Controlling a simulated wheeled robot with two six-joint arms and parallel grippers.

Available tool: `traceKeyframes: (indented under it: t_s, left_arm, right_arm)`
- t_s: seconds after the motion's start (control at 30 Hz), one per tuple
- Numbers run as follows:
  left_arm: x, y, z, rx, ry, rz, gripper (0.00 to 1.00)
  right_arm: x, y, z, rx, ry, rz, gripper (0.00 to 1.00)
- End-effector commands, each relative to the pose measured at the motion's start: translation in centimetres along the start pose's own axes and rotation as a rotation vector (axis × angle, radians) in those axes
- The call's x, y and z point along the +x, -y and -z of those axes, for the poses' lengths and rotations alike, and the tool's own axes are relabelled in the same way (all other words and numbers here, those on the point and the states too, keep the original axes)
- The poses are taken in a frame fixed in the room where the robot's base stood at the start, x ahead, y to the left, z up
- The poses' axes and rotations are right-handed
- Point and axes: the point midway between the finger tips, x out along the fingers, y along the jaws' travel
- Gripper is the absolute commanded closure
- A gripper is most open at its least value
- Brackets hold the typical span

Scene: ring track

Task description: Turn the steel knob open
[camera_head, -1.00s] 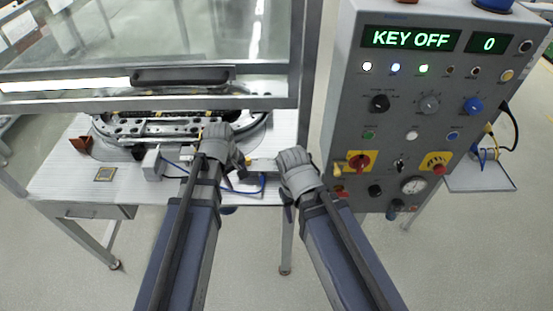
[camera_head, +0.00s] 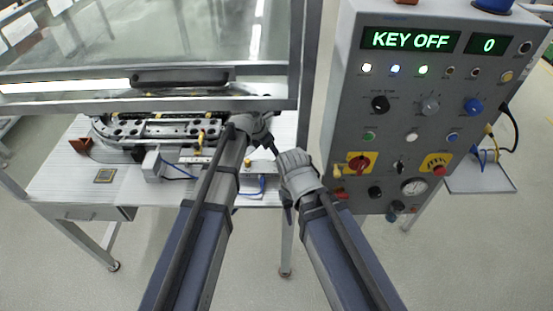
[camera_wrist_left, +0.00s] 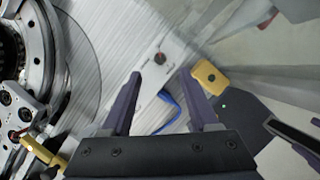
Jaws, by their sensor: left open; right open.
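The steel knob (camera_head: 430,105) is a grey round knob in the upper row of the control panel (camera_head: 345,100), between a black knob (camera_head: 380,104) and a blue knob (camera_head: 473,105). Its exact setting is too small to read. My left gripper (camera_head: 270,147) is over the right end of the white table, well left of the panel. Its fingers (camera_wrist_left: 160,82) are apart and empty in the left wrist view. My right gripper (camera_head: 292,165) is between table and panel, left of and below the steel knob, touching nothing visible; its fingertips are largely hidden.
The display (camera_head: 410,40) reads KEY OFF and 0. A red rotary switch (camera_head: 360,163) and a red button on yellow (camera_head: 437,166) sit low on the panel. A metal-framed window (camera_head: 190,105) hangs over the ring track (camera_head: 150,128). A blue cable (camera_head: 262,186) lies near my left gripper.

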Motion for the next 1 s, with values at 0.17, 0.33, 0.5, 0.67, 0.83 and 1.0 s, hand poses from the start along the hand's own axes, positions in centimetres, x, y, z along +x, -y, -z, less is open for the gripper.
traceKeyframes:
  t_s: [0.17,0.33,0.5,0.67,0.83,1.0]
  left_arm:
    - [0.5,0.0,0.1,0.002,0.0,0.0,0.4]
    - [1.9,0.0,0.1,0.003,0.0,0.0,0.4]
    - [4.1,0.0,0.2,0.003,0.0,0.0,0.4]
    - [6.3,0.0,0.2,0.004,0.0,0.0,0.4]
    - [7.7,0.0,0.1,0.004,0.0,0.0,0.4]
    - [7.9,0.0,0.1,0.004,-0.001,0.0,0.4]
  right_arm:
    - [0.5,0.1,0.0,0.0,0.0,0.0,0.5]
    - [1.8,0.2,0.1,0.0,0.0,0.0,0.5]
    - [3.8,0.4,0.2,0.0,0.0,0.0,0.5]
    - [5.8,0.6,0.3,0.0,0.0,0.0,0.5]
    - [7.1,0.7,0.4,0.0,0.0,0.0,0.5]
    - [7.2,0.7,0.4,0.0,0.0,0.0,0.5]
